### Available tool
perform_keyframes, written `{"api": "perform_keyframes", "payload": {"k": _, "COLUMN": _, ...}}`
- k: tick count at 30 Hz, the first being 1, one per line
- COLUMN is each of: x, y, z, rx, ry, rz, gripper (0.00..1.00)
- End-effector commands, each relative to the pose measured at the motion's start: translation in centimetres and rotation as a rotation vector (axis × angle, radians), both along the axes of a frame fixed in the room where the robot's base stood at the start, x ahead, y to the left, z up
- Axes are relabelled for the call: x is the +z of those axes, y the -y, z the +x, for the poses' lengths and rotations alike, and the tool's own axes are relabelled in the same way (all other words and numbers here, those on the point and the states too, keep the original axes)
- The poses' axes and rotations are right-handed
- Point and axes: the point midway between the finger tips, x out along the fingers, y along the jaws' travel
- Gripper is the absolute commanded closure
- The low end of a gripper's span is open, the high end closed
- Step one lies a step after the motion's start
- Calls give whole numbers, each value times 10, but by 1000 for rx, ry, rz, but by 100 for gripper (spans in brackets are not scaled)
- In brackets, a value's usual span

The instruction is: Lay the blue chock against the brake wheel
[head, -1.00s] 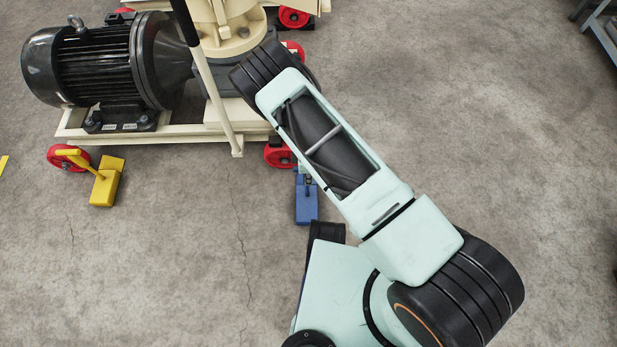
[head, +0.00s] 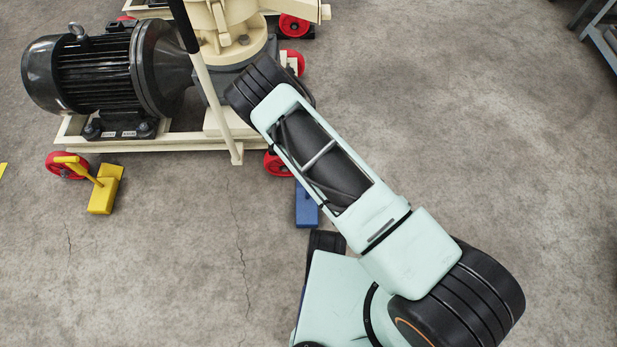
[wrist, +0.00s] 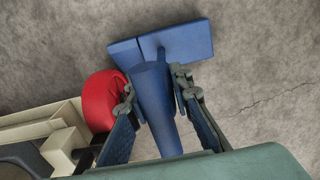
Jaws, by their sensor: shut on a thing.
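The blue chock (head: 306,208) is on or just above the floor, right of and in front of a red wheel (head: 275,165) at the frame's near corner. In the wrist view, my gripper (wrist: 156,90) is shut on the upright handle of the chock (wrist: 190,42). The chock's wedge end lies close beside the red wheel (wrist: 100,98); I cannot tell whether they touch. In the head view my forearm hides the gripper and the chock's upper part.
A yellow chock (head: 104,190) sits by another red wheel (head: 66,166) at the left. The cream frame (head: 180,146) carries a black motor (head: 95,70). A pale lever with a black grip (head: 212,90) stands close to my arm.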

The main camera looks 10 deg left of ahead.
Motion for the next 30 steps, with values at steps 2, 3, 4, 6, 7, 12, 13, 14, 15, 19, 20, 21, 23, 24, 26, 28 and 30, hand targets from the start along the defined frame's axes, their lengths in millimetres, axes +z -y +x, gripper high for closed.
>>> {"api": "perform_keyframes", "payload": {"k": 2, "x": 2, "y": -1, "z": 2, "rx": 0, "ry": 4, "rz": 2, "gripper": 100}}
{"api": "perform_keyframes", "payload": {"k": 3, "x": 2, "y": -1, "z": 2, "rx": 0, "ry": 4, "rz": 2, "gripper": 100}}
{"api": "perform_keyframes", "payload": {"k": 4, "x": 2, "y": -1, "z": 2, "rx": 0, "ry": 4, "rz": 2, "gripper": 100}}
{"api": "perform_keyframes", "payload": {"k": 6, "x": 2, "y": -1, "z": 2, "rx": 0, "ry": 4, "rz": 2, "gripper": 100}}
{"api": "perform_keyframes", "payload": {"k": 7, "x": 2, "y": -1, "z": 2, "rx": 0, "ry": 4, "rz": 2, "gripper": 100}}
{"api": "perform_keyframes", "payload": {"k": 12, "x": 1, "y": -2, "z": 5, "rx": 0, "ry": 5, "rz": 2, "gripper": 100}}
{"api": "perform_keyframes", "payload": {"k": 13, "x": 1, "y": -2, "z": 6, "rx": 0, "ry": 6, "rz": 2, "gripper": 100}}
{"api": "perform_keyframes", "payload": {"k": 14, "x": 1, "y": -2, "z": 8, "rx": 1, "ry": 6, "rz": 2, "gripper": 100}}
{"api": "perform_keyframes", "payload": {"k": 15, "x": 1, "y": -3, "z": 9, "rx": 1, "ry": 6, "rz": 2, "gripper": 100}}
{"api": "perform_keyframes", "payload": {"k": 19, "x": 1, "y": -4, "z": 13, "rx": 1, "ry": 5, "rz": 2, "gripper": 100}}
{"api": "perform_keyframes", "payload": {"k": 20, "x": 1, "y": -4, "z": 14, "rx": 1, "ry": 5, "rz": 2, "gripper": 100}}
{"api": "perform_keyframes", "payload": {"k": 21, "x": 1, "y": -4, "z": 15, "rx": 0, "ry": 5, "rz": 2, "gripper": 100}}
{"api": "perform_keyframes", "payload": {"k": 23, "x": 1, "y": -5, "z": 17, "rx": 0, "ry": 5, "rz": 2, "gripper": 100}}
{"api": "perform_keyframes", "payload": {"k": 24, "x": 1, "y": -5, "z": 18, "rx": 0, "ry": 5, "rz": 2, "gripper": 100}}
{"api": "perform_keyframes", "payload": {"k": 26, "x": 1, "y": -5, "z": 20, "rx": 1, "ry": 5, "rz": 2, "gripper": 100}}
{"api": "perform_keyframes", "payload": {"k": 28, "x": 1, "y": -6, "z": 23, "rx": 2, "ry": 6, "rz": 2, "gripper": 100}}
{"api": "perform_keyframes", "payload": {"k": 30, "x": 1, "y": -6, "z": 25, "rx": 2, "ry": 5, "rz": 2, "gripper": 100}}
